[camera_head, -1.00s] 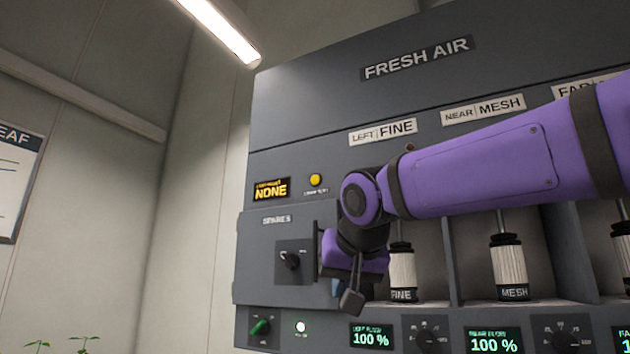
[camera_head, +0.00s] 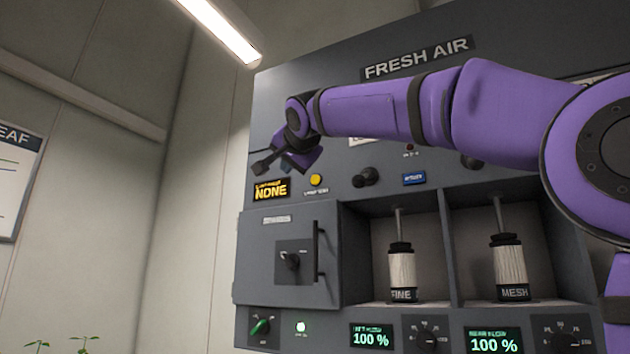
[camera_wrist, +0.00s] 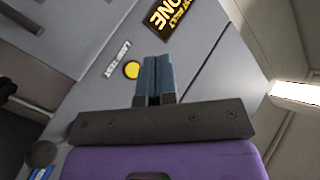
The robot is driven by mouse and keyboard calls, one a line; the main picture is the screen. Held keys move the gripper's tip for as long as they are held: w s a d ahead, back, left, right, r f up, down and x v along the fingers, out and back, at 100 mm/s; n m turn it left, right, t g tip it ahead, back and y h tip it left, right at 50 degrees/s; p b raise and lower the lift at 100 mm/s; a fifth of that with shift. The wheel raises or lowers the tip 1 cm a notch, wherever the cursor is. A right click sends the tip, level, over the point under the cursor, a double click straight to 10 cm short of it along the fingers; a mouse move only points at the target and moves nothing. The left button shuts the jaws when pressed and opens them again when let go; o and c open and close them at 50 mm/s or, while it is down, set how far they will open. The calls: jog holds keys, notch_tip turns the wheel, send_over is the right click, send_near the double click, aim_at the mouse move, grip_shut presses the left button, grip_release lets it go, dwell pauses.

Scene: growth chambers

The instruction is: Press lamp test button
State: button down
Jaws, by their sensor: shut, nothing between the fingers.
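The lamp test button (camera_head: 316,180) is a round yellow button on the grey panel, just right of the amber NONE display (camera_head: 271,190). In the wrist view the button (camera_wrist: 132,69) shows beside its "LAMP TEST" label, just left of my fingertips. My gripper (camera_head: 262,168) is up and to the left of the button in the head view. Its fingers (camera_wrist: 156,62) are shut with nothing between them. They look apart from the button, but the exact distance to the panel cannot be told.
Black knobs (camera_head: 366,177) and a blue button (camera_head: 414,179) are right of the yellow button. Below are the spares door (camera_head: 290,240) with its protruding handle and open bays holding the FINE (camera_head: 401,270) and MESH (camera_head: 508,268) filters.

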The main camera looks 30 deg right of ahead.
aim_at(316, 180)
jog(key=shift+d, duration=0.1)
jog(key=shift+w+d, duration=0.85)
jog(key=shift+d, duration=0.3)
jog(key=shift+w+d, duration=0.85)
jog(key=shift+d, duration=0.3)
jog(key=shift+w+d, duration=0.85)
jog(key=shift+d, duration=0.3)
jog(key=shift+w+d, duration=0.1)
jog(key=shift+d, duration=0.05)
jog(key=shift+w+d, duration=0.15)
jog(key=shift+d, duration=0.1)
jog(key=shift+w+d, duration=0.2)
jog(key=shift+d, duration=0.05)
dwell(0.6)
jog(key=shift+s+a, duration=0.45)
jog(key=shift+a, duration=0.2)
dwell(0.3)
